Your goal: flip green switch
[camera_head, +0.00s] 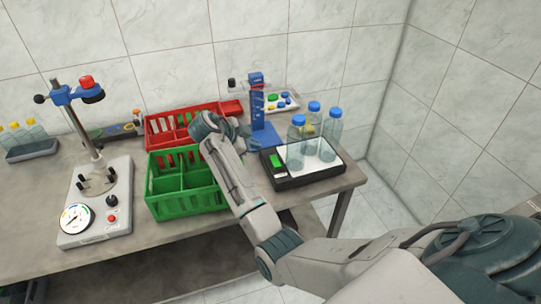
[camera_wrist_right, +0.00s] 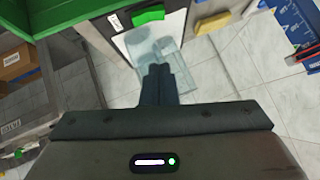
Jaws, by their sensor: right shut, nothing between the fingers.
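The green switch (camera_head: 277,160) appears as a small bright green patch at the left end of a black device with a white top (camera_head: 309,158), on the right part of the table. A green raised block (camera_wrist_right: 148,15), seemingly the same switch, shows at the top of the right wrist view beside a small white label. My right gripper (camera_wrist_right: 158,70) is shut and empty, with its fingers pointing toward that block and apart from it in the picture. In the head view my right wrist hides most of the gripper (camera_head: 242,131). My left gripper is not in view.
Several blue-capped bottles (camera_head: 328,150) stand on the black device. A green crate (camera_head: 187,208) and a red crate (camera_head: 160,140) are left of my right arm. A blue stand (camera_head: 257,105) rises behind. A gauge press (camera_head: 97,225) stands at left. Tiled walls enclose the table.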

